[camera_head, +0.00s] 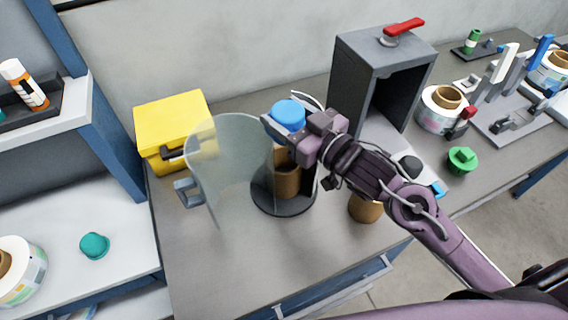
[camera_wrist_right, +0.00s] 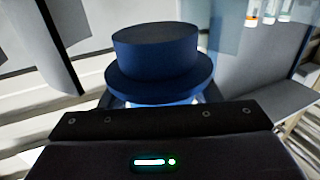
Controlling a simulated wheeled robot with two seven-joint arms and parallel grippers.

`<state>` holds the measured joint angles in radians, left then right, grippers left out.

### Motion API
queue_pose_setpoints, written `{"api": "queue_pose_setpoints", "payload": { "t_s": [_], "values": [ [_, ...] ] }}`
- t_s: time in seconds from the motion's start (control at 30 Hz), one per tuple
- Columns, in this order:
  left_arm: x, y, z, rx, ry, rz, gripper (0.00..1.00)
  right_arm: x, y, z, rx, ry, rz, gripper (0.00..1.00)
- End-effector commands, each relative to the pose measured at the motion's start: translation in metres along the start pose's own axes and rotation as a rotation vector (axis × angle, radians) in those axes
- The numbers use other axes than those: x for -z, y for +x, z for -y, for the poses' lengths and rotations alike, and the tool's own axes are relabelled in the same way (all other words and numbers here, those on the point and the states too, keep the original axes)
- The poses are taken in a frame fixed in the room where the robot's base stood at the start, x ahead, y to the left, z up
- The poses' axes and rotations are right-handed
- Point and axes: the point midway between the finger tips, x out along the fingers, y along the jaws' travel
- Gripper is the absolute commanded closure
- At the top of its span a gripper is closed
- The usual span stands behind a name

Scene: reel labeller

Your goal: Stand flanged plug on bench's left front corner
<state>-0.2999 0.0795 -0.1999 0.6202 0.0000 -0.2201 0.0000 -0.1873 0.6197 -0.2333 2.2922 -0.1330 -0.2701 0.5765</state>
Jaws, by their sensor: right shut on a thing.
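A blue flanged plug (camera_head: 289,113) is in my right gripper (camera_head: 284,131), which is shut on it. The plug is upright, above a round dark stand (camera_head: 285,199) on the grey bench (camera_head: 195,258). In the right wrist view the plug (camera_wrist_right: 157,55) shows its round top and wider flange; its lower part is hidden behind the gripper. I cannot tell whether it touches anything below. The bench's left front corner lies at the bottom of the head view and looks clear. My left gripper is not in view.
A clear curved guard (camera_head: 228,160) with a grey handle (camera_head: 187,193) stands left of the plug. A yellow box (camera_head: 172,122) is behind it. A brown core (camera_head: 366,208), a grey housing (camera_head: 365,75) and a green plug (camera_head: 462,160) lie to the right. A teal plug (camera_head: 94,246) sits on the left shelf.

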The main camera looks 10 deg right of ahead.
Motion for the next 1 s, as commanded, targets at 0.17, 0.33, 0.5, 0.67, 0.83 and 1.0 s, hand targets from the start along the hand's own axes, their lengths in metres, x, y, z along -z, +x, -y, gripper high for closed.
{"api": "queue_pose_setpoints", "payload": {
  "t_s": [0.17,0.33,0.5,0.67,0.83,1.0],
  "values": [
    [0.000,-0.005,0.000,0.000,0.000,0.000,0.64,0.029,0.018,-0.008,0.065,-0.005,-0.005,0.71],
    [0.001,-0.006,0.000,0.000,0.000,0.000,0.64,0.043,0.026,-0.014,0.089,-0.002,-0.002,0.71],
    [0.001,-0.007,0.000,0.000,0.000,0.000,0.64,0.048,0.028,-0.017,0.094,0.001,-0.001,0.71],
    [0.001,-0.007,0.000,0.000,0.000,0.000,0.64,0.048,0.028,-0.017,0.094,0.002,-0.001,0.71],
    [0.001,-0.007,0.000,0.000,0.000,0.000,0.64,0.041,0.028,-0.017,0.094,0.004,0.001,0.71],
    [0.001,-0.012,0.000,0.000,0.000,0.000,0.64,0.004,0.028,-0.016,0.094,0.009,0.005,0.71]
  ]
}}
